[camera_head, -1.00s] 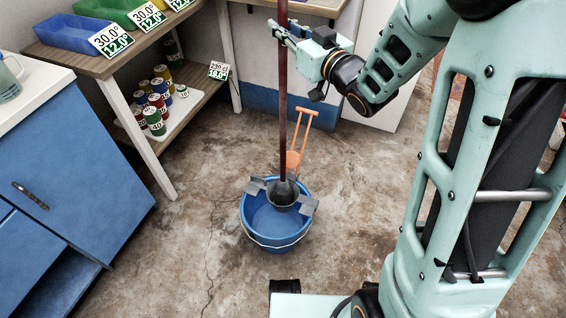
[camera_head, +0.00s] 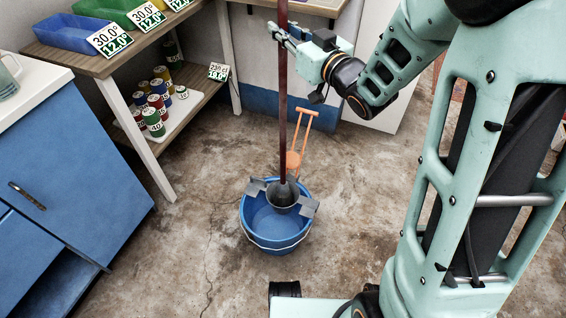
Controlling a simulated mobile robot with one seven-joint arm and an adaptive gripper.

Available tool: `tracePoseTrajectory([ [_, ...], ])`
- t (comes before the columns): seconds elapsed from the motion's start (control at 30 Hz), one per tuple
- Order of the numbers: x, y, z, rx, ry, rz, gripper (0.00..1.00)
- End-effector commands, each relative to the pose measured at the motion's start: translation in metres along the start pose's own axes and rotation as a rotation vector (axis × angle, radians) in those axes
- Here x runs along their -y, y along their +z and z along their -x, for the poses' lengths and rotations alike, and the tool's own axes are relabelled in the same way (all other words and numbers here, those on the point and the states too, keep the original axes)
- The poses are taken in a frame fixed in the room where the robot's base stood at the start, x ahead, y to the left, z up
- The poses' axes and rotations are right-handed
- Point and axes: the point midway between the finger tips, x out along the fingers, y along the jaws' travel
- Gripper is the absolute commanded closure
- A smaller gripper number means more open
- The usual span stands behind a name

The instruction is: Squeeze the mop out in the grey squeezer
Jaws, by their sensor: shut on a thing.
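My gripper (camera_head: 284,36) is shut on the upper part of the mop's dark red handle (camera_head: 283,110), which stands nearly upright. The handle's lower end runs down into the grey squeezer (camera_head: 281,196), a cone-shaped cup set at the far side of the blue bucket (camera_head: 262,236). The mop head is inside or behind the squeezer cup, and I cannot make out its strands. Grey brackets sit on the bucket rim at either side of the cup. The bucket stands on the floor and its inside looks blue.
An orange-handled tool (camera_head: 304,130) stands behind the bucket. A wooden shelf table (camera_head: 110,62) with bins and cans is at the left, and a blue cabinet (camera_head: 70,165) at the lower left. Bare concrete floor (camera_head: 190,240) surrounds the bucket.

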Motion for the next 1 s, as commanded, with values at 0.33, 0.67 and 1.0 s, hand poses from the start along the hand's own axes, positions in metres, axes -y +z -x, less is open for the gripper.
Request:
tracePoseTrajectory([
  [0.33, 0.0004, 0.008, 0.001, 0.014, 0.0, -0.003, 1.0],
  [0.67, 0.001, 0.0105, 0.0012, 0.018, -0.001, -0.005, 1.0],
  [1.0, 0.0011, 0.0116, 0.0012, 0.019, -0.001, -0.005, 1.0],
])
